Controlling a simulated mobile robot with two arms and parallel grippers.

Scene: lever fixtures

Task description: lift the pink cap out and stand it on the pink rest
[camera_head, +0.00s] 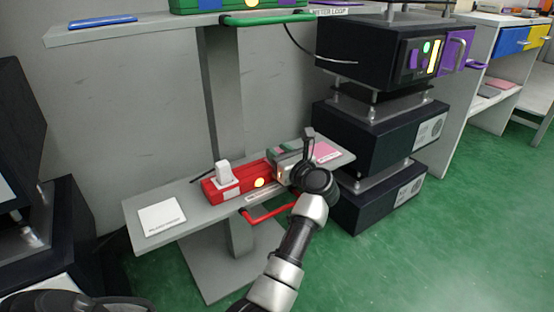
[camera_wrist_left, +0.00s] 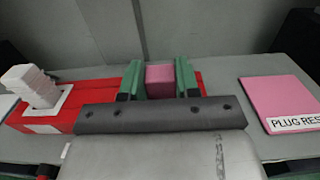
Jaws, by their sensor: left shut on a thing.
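My left gripper (camera_head: 284,160) reaches over the right end of a red fixture (camera_head: 239,182) on the low grey shelf. In the left wrist view its green fingers (camera_wrist_left: 159,80) are shut on the sides of the pink cap (camera_wrist_left: 160,76). The cap is at the red fixture's right part; its lower side is hidden, so I cannot tell whether it is still seated. The pink rest (camera_wrist_left: 277,98), a flat pad labelled "PLUG RES", lies on the shelf to the right. In the head view the pink rest (camera_head: 326,151) shows partly behind the gripper.
A white plug (camera_head: 224,173) stands in the red fixture's left part, near a lit yellow button (camera_head: 259,182). A white pad (camera_head: 162,217) lies at the shelf's left. A red handle (camera_head: 270,214) runs along the front edge. Dark stacked boxes (camera_head: 370,140) stand on the right.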

